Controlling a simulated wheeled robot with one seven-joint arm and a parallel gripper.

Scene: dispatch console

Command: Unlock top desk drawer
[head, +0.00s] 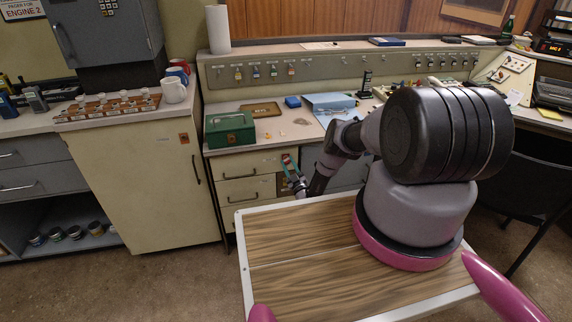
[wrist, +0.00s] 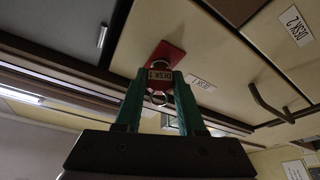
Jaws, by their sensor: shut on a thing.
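My gripper (wrist: 160,92) has green fingers and is shut on a key (wrist: 159,76) whose tag reads DESK 1; a metal ring hangs below the tag. The key is right at a red lock plate (wrist: 172,50) on the cream desk front. I cannot tell whether its tip is inside the lock. The top desk drawer (wrist: 199,65), with an upside-down DESK 1 label, is beside the plate. In the head view the top drawer (head: 245,164) looks shut, and my gripper (head: 290,164) is at its right end.
A second drawer (head: 246,190) is below, labelled DESK 2 (wrist: 297,26) in the wrist view, with a bar handle. A green cash box (head: 230,130) stands on the desktop above. A cream cabinet (head: 152,180) stands to the left. Open floor lies before it.

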